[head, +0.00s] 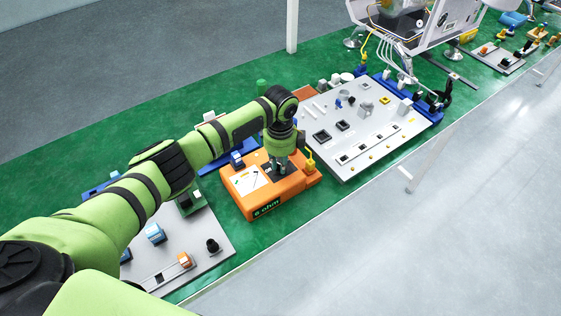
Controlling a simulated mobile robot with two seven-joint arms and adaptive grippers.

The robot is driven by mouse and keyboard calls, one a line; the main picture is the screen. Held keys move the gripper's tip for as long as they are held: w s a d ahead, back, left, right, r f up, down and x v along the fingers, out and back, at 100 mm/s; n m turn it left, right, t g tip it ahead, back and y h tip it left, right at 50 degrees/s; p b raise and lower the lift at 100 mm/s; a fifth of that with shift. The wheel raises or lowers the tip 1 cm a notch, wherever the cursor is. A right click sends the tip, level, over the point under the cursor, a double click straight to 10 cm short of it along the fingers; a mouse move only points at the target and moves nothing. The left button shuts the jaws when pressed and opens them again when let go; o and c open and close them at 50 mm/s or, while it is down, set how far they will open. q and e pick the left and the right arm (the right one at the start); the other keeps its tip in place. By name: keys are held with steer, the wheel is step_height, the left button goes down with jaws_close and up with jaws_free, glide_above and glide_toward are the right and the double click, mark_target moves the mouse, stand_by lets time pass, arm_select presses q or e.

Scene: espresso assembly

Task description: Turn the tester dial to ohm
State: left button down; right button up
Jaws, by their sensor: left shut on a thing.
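The orange tester (244,194) sits on the green bench top. Its front display (267,208) shows green characters that look like "ohm". A white panel with a needle (249,178) is on the left of its top face. My left gripper (279,170) points down onto the dark area at the right of the tester's top and is shut on the dial there. The dial itself is mostly hidden by the gripper, so its pointing direction cannot be read. My right gripper does not show.
A grey board with small parts (215,225) lies left of the tester. A larger white board (385,148) with sockets and blue holders lies to its right. A yellow plug (310,162) stands at the tester's right side. A white machine (415,30) stands farther back.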

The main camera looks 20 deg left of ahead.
arm_select(q)
steer(key=shift+m, duration=2.2)
steer(key=c, duration=1.2)
jaws_free()
step_height(320, 180, up, 12)
